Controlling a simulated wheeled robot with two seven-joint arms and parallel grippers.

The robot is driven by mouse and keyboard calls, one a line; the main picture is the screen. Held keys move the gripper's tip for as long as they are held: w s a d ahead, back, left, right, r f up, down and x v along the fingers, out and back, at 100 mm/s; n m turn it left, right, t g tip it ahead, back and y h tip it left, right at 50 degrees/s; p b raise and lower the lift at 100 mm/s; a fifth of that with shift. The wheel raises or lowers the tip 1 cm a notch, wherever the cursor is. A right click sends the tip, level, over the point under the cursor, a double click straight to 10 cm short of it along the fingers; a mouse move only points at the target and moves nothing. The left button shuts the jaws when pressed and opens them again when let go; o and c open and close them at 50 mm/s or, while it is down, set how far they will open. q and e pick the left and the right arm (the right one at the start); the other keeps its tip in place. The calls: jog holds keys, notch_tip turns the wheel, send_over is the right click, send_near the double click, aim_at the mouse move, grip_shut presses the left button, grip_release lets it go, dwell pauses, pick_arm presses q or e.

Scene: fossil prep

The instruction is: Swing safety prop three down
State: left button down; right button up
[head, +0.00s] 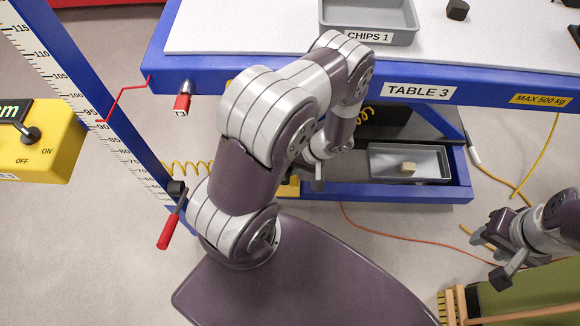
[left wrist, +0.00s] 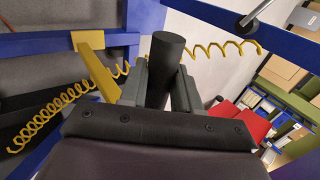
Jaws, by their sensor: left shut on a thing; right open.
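In the left wrist view a yellow bar (left wrist: 103,78), which looks like the safety prop, runs from a yellow block on a blue beam down behind my left finger. A dark round grip (left wrist: 168,60) stands between the fingers of my left gripper (left wrist: 163,88), which is shut on it. Whether grip and bar are joined is hidden. In the head view my left gripper (head: 318,178) is under the blue edge of table 3 (head: 468,92), mostly covered by my arm. A yellow piece (head: 290,188) shows beside it. My right gripper (head: 492,255) is open and empty at the right.
A yellow ON/OFF box (head: 50,140) stands at far left. A grey tray (head: 440,170) with a small block lies on the lower frame. Coiled yellow hose (left wrist: 40,120) hangs near my left gripper.

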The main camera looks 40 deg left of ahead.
pick_arm(q)
jog(key=shift+s+f, duration=0.25)
jog(key=shift+f, duration=0.2)
pick_arm(e)
jog(key=shift+f, duration=0.2)
pick_arm(q)
jog(key=c, duration=0.9)
grip_release()
jog(key=shift+o, duration=0.5)
jog(key=shift+w+a+f, duration=0.1)
jog(key=shift+w+a, duration=0.15)
jog(key=shift+w, duration=0.05)
jog(key=shift+d+r, duration=0.15)
jog(key=shift+r, duration=0.15)
jog(key=p+v, duration=0.1)
jog(key=v, duration=1.1)
jog(key=shift+p, duration=0.3)
pick_arm(e)
jog(key=shift+w+a+r, duration=0.2)
jog(key=shift+a+r, duration=0.05)
jog(key=shift+r, duration=0.5)
pick_arm(q)
jog(key=shift+w, duration=0.15)
